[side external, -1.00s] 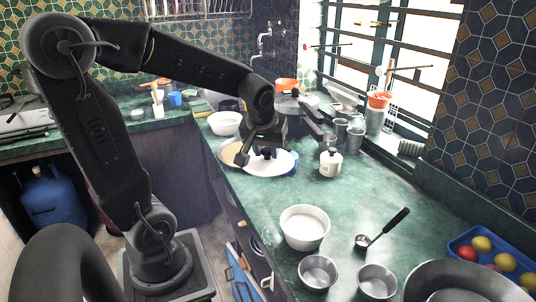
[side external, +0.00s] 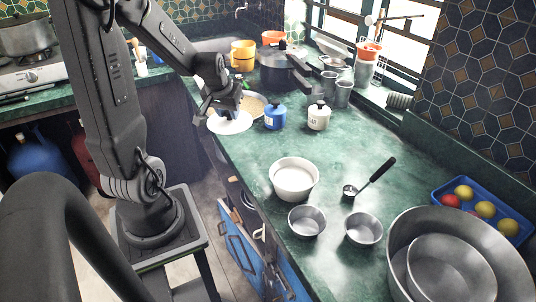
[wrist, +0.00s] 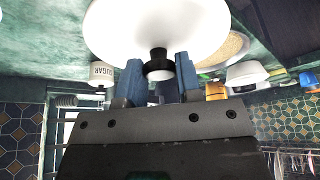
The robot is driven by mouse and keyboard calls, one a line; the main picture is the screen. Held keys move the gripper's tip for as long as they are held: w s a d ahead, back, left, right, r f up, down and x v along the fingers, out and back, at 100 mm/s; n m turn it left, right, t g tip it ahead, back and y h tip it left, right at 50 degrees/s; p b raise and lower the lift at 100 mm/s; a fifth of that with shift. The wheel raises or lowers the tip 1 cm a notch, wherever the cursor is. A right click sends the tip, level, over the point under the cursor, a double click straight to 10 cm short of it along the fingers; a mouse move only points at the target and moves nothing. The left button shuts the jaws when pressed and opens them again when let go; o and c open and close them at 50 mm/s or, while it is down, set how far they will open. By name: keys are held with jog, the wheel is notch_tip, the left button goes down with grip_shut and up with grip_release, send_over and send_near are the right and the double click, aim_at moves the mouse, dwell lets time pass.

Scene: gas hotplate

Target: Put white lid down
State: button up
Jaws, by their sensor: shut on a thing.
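The white lid (side external: 230,123) is a round disc with a dark knob, held near the left edge of the green counter, in front of a tan-filled plate (side external: 252,105). My gripper (side external: 228,112) is above it, shut on its knob. In the wrist view the lid (wrist: 150,22) fills the top, and the blue fingers of my gripper (wrist: 159,72) stand either side of the dark knob. The lid looks raised off the counter; its exact height is hard to tell. An open white pot (side external: 294,181) stands nearer the camera.
A blue canister (side external: 275,117) and a white canister (side external: 319,117) stand right of the lid. A dark pressure cooker (side external: 281,68) is behind. Metal bowls (side external: 307,222), a ladle (side external: 368,179) and a blue fruit tray (side external: 520,222) lie nearer. The middle counter is clear.

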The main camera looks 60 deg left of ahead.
jog(key=w+d+f, duration=0.2)
jog(key=w, duration=0.1)
jog(key=w+d+f, duration=0.2)
jog(key=w, duration=0.1)
jog(key=w+d+f, duration=0.2)
jog(key=w+f, duration=0.1)
jog(key=shift+d, duration=0.15)
jog(key=shift+w+f, duration=0.15)
jog(key=shift+f, duration=1.9)
jog(key=shift+f, duration=0.1)
jog(key=o, duration=0.9)
jog(key=shift+o, duration=0.2)
jog(key=v, duration=1.1)
jog(key=s+d+r+m+t+h, duration=0.1)
jog(key=s+d+r+m, duration=0.3)
jog(key=d, duration=0.5)
jog(key=s+d+r+m+t+h, duration=0.1)
jog(key=s+d+r+m+h, duration=0.1)
jog(key=s+d+r+m, duration=0.3)
jog(key=s+d+r, duration=0.3)
jog(key=r, duration=0.1)
jog(key=shift+s+d+r, duration=0.15)
jog(key=shift+s+d, duration=0.1)
jog(key=shift+d, duration=0.1)
